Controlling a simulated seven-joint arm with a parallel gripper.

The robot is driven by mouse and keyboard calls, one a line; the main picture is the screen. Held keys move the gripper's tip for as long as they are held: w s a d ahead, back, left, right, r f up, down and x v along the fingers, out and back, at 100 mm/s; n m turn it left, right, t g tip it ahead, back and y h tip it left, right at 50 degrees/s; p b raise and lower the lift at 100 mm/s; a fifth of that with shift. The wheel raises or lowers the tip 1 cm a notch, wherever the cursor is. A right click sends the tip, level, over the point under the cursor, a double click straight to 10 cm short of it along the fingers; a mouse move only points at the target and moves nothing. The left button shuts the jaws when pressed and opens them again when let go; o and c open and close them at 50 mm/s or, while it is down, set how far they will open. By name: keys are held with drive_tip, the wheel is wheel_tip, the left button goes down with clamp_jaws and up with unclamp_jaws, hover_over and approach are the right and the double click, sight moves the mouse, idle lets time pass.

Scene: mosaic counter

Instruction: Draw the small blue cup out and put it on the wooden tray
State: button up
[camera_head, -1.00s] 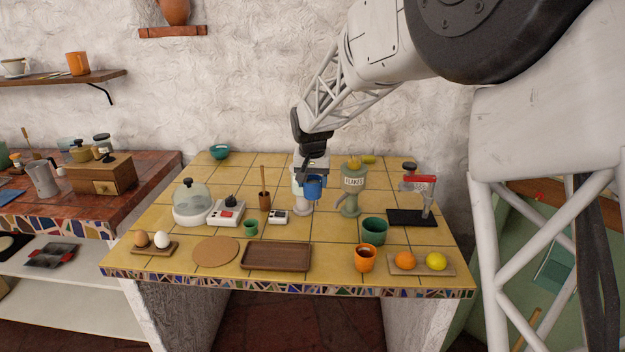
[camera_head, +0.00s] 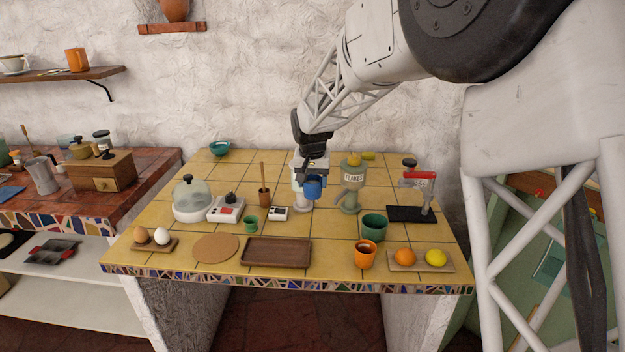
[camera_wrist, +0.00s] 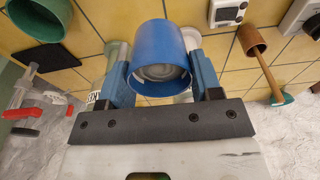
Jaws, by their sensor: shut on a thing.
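The wooden tray (camera_head: 277,252) is a dark, empty rectangle at the front edge of the counter, to the left of and nearer than the cup.
A dispenser labelled FLAKES (camera_head: 351,188) stands close right of the cup. A small scale (camera_head: 278,213), a mortar with a pestle (camera_head: 264,196) and a small green cup (camera_head: 250,223) stand left. A larger green cup (camera_head: 374,227) and an orange cup (camera_head: 365,256) stand right of the tray.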

drive_tip(key=shift+w+d+f, duration=0.1)
drive_tip(key=shift+w+f, duration=0.3)
drive_tip(key=shift+f, duration=1.1)
drive_tip(key=shift+w+a+f, duration=0.1)
drive_tip(key=shift+w+f, duration=0.35)
drive_tip(key=shift+f, duration=1.05)
drive_tip(key=shift+w+d+f, duration=0.1)
drive_tip(key=shift+w+f, duration=0.3)
drive_tip(key=shift+f, duration=1.1)
idle(2.0)
drive_tip(key=shift+f, duration=0.1)
drive_tip(key=shift+c, duration=0.4)
drive_tip(key=shift+w+f, duration=0.3)
drive_tip(key=shift+f, duration=0.55)
